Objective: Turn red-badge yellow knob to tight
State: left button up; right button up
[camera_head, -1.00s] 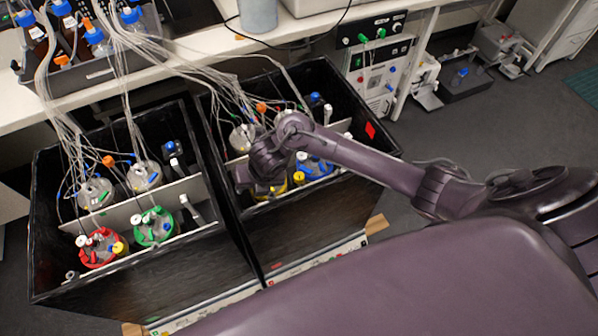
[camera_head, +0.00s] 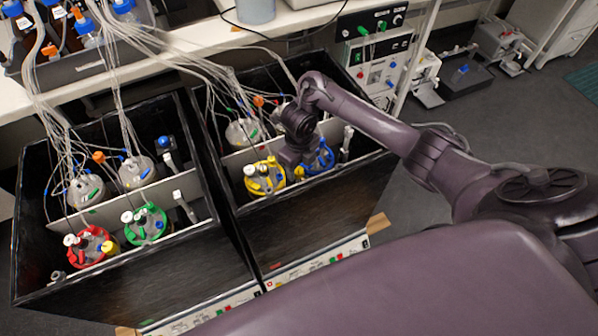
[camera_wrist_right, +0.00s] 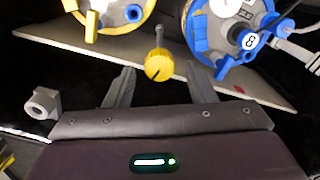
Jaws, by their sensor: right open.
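A yellow knob (camera_wrist_right: 158,66) with a dark pointer line stands on a thin grey stem in the right wrist view. My right gripper (camera_wrist_right: 161,72) is open, with one grey finger on each side of the knob. I cannot tell whether the knob is between the fingertips or just beyond them; no contact shows. In the head view my right gripper (camera_head: 291,157) points down into the right black box, and its fingers are hard to make out. Another yellow knob (camera_head: 108,247) is beside the red-lidded vessel (camera_head: 88,247) in the left box. No red badge is clear on either knob.
The yellow-lidded vessel (camera_head: 264,178) and blue-lidded vessel (camera_head: 319,159) stand close to my right gripper. The right box's front wall (camera_head: 310,219) is nearby. Tubes (camera_head: 190,55) hang into both boxes. The green-lidded vessel (camera_head: 146,224) is in the left box.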

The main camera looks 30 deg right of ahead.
jog(key=shift+f, duration=0.45)
jog(key=shift+c, duration=0.2)
jog(key=c, duration=0.9)
